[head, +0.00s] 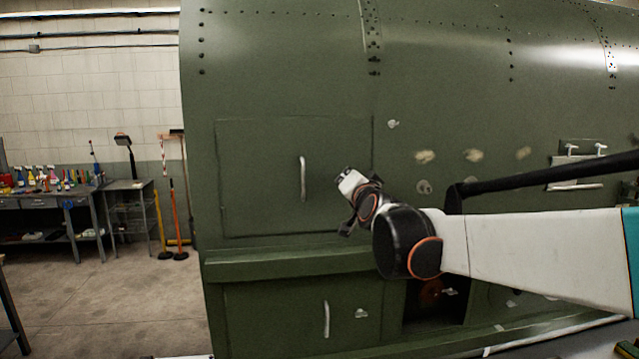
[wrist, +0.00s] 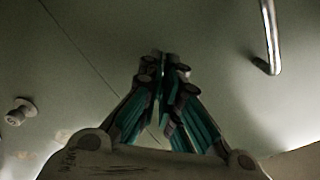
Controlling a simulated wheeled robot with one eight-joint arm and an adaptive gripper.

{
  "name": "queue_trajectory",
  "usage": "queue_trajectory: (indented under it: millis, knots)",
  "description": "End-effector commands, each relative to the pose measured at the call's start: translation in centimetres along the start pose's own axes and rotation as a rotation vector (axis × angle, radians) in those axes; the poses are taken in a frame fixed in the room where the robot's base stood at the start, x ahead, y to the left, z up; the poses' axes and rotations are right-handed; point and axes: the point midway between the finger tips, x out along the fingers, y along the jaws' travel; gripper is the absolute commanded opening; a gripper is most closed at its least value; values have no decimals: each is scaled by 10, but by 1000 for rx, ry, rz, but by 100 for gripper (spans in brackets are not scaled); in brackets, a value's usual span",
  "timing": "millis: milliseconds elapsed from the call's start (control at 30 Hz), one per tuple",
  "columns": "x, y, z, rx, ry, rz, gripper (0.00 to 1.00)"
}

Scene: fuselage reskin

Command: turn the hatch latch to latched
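The hatch (head: 260,150) is a green rectangular panel with a pale vertical handle (head: 303,178). A small pale latch (head: 393,124) sits on the skin just right of the hatch's upper right corner. In the wrist view the latch (wrist: 20,110) is at the left edge, and the metal handle (wrist: 271,40) is at the upper right. A dark seam runs between them. My gripper (wrist: 162,62) has its fingertips together and nothing visible between them, apart from both latch and handle. In the head view my wrist is below the latch and hides the fingertips.
A second pale latch (head: 361,313) and handle (head: 326,319) are on the lower panel, below a protruding green ledge (head: 290,264). A dark opening (head: 435,303) lies below my arm. Pale fittings (head: 575,170) are at the right. Open floor (head: 110,300) lies left of the fuselage.

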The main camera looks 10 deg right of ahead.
Motion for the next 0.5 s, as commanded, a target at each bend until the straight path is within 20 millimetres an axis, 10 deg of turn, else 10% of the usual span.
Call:
queue_trajectory:
  millis: [500]
  knots:
    - [0, 2, 1, 485, 1, 1, 0]
